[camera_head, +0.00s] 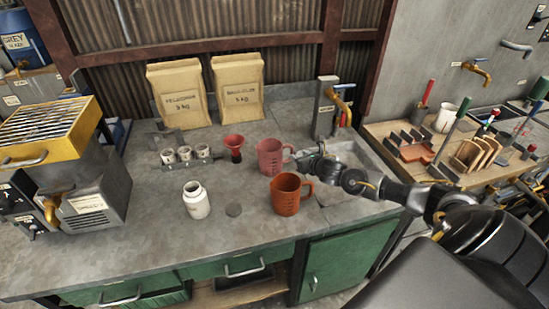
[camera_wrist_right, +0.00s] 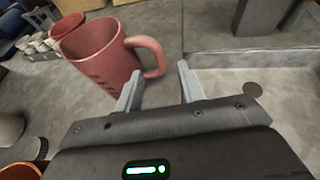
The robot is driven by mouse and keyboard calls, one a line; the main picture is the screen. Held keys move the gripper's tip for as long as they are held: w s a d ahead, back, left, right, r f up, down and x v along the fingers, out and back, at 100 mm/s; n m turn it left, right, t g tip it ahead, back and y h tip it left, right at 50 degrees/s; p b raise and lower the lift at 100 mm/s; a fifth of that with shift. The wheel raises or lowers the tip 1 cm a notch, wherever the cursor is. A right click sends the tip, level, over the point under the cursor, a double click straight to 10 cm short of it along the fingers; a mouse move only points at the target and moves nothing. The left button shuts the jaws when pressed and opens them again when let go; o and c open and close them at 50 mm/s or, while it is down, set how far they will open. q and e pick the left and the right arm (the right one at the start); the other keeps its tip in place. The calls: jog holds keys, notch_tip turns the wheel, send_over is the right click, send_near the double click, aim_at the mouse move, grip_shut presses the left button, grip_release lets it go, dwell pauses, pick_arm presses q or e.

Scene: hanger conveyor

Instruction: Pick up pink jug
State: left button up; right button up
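The pink jug (camera_head: 268,158) stands upright on the grey workbench, behind the orange jug (camera_head: 286,195). Its handle points right, toward my right gripper (camera_head: 309,155). In the right wrist view the pink jug (camera_wrist_right: 101,58) is at the upper left. My right gripper (camera_wrist_right: 158,82) is open there, with its two fingers apart and the jug's handle just ahead of or between their tips. I cannot tell whether a finger touches the handle. The gripper holds nothing. My left gripper is not in view.
A red funnel (camera_head: 234,143), several small cups (camera_head: 185,154) and a white jar (camera_head: 197,200) stand left of the jugs. A sink (camera_head: 355,155) with a tap (camera_head: 343,100) lies to the right. The bench front left (camera_head: 150,240) is clear.

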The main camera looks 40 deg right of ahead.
jog(key=shift+p+x, duration=0.5)
jog(key=shift+x, duration=2.25)
jog(key=shift+r, duration=0.1)
grip_shut()
